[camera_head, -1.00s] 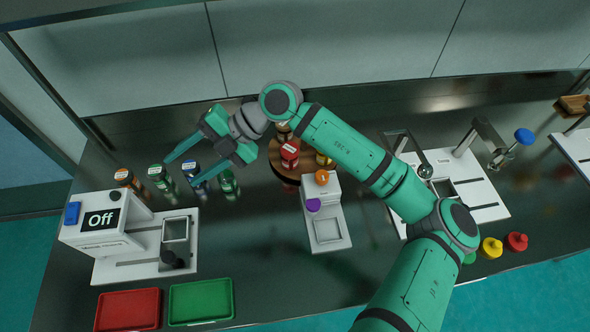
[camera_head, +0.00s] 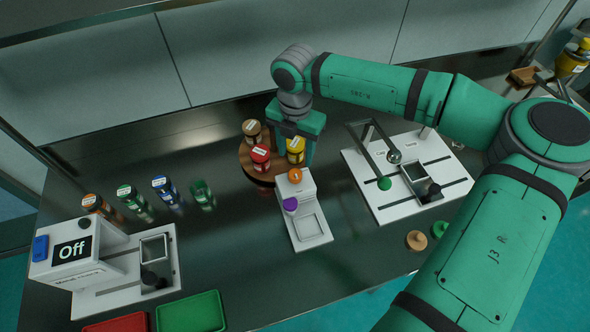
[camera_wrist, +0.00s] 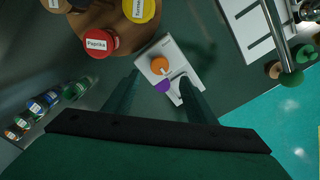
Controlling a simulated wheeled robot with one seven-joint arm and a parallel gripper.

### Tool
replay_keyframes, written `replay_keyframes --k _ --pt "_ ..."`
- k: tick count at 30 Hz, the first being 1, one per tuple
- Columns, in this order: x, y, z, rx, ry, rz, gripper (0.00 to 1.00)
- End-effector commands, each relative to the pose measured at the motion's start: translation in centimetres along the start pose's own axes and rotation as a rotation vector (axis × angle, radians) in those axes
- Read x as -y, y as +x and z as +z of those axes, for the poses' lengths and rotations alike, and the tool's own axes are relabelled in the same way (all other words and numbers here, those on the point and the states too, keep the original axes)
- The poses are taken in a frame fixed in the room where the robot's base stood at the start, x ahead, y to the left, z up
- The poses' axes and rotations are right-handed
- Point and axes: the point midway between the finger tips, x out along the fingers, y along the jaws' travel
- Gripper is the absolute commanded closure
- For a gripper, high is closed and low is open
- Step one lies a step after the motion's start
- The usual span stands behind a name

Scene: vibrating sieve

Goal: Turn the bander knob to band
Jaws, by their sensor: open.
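A small white device (camera_head: 309,222) with an orange knob (camera_head: 295,175) and a purple knob (camera_head: 290,204) stands mid-counter; I cannot read a label naming it the bander. My gripper (camera_head: 296,140) is above and behind it, beside the round wooden rack, pointing down. In the wrist view my gripper (camera_wrist: 160,80) is open and empty. The white device (camera_wrist: 160,50) shows between and beyond its fingers, with the orange knob (camera_wrist: 159,65) and purple knob (camera_wrist: 163,86). Contact is not visible. Part of the device is hidden by the right finger.
The wooden rack (camera_head: 249,165) holds jars, including a red Paprika jar (camera_head: 260,158), close to my gripper. Several jars stand at left behind a white machine reading "Off" (camera_head: 75,250). A white station with bars (camera_head: 385,205) stands at right. Green tray (camera_head: 190,314) lies in front.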

Motion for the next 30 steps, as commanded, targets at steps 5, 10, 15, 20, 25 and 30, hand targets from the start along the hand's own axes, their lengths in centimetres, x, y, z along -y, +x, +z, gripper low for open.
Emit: replay_keyframes --k 5,10,15,20,25,30 --pt "-0.1 3.3 -0.1 -0.005 -0.001 0.002 0.49" --pt "-0.1 6.2 -0.1 -0.004 -0.001 0.001 0.49" --pt "0.0 8.1 0.0 -0.002 0.001 0.003 0.49" --pt "0.1 8.9 0.0 -0.002 0.002 0.002 0.49" --pt "0.2 9.0 0.0 -0.002 0.003 0.002 0.49" --pt "0.0 9.0 0.0 -0.002 0.0 0.002 0.63"
